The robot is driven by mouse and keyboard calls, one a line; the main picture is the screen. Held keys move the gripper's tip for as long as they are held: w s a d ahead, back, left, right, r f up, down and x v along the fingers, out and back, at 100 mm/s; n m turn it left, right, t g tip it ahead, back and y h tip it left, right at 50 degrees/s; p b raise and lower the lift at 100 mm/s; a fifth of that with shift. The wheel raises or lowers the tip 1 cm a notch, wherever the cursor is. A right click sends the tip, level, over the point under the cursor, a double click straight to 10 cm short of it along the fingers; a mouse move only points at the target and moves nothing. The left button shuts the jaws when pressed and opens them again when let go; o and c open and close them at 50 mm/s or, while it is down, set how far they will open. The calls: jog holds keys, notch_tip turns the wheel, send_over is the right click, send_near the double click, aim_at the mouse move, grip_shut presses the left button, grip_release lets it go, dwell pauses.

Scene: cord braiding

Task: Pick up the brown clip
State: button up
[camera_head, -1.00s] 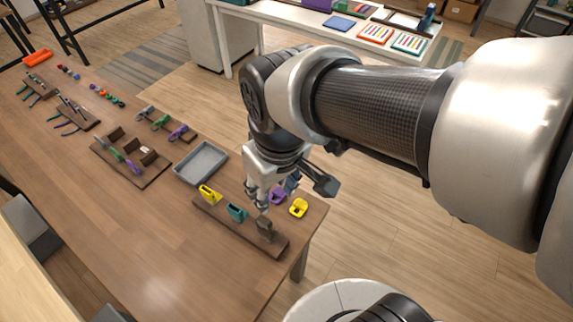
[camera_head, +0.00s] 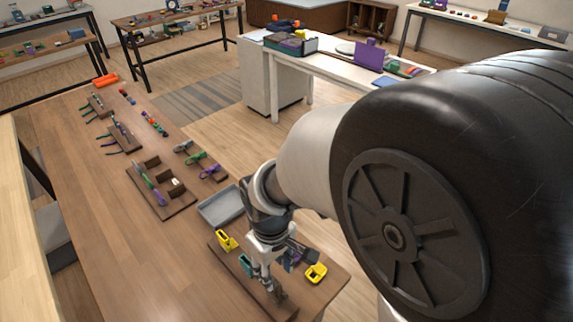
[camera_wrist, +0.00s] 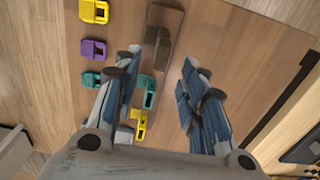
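The brown clip (camera_head: 281,293) stands at the near end of a dark wooden rack (camera_head: 233,267) on the table. In the wrist view the brown clip (camera_wrist: 160,40) lies ahead, at the far end of the rack. My gripper (camera_wrist: 160,62) is open, with one finger to each side of the rack and nothing between the tips. In the head view my gripper (camera_head: 268,283) is low over the rack, close beside the brown clip. I cannot tell whether a finger touches it.
A teal clip (camera_wrist: 148,92) and a yellow clip (camera_wrist: 139,124) share the rack. A loose yellow clip (camera_wrist: 94,12), purple clip (camera_wrist: 93,49) and teal clip (camera_wrist: 92,80) lie to the left. A grey tray (camera_head: 220,206) is behind the rack. Table is clear left of the rack.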

notch_tip(320, 180, down, 7)
jog(key=b, duration=0.3)
jog(key=shift+s+a+f, duration=0.1)
jog(key=shift+a+f, duration=0.05)
jog(key=shift+f, duration=0.05)
jog(key=shift+r, duration=0.1)
jog(key=c, duration=0.8)
jog(key=shift+c, duration=0.2)
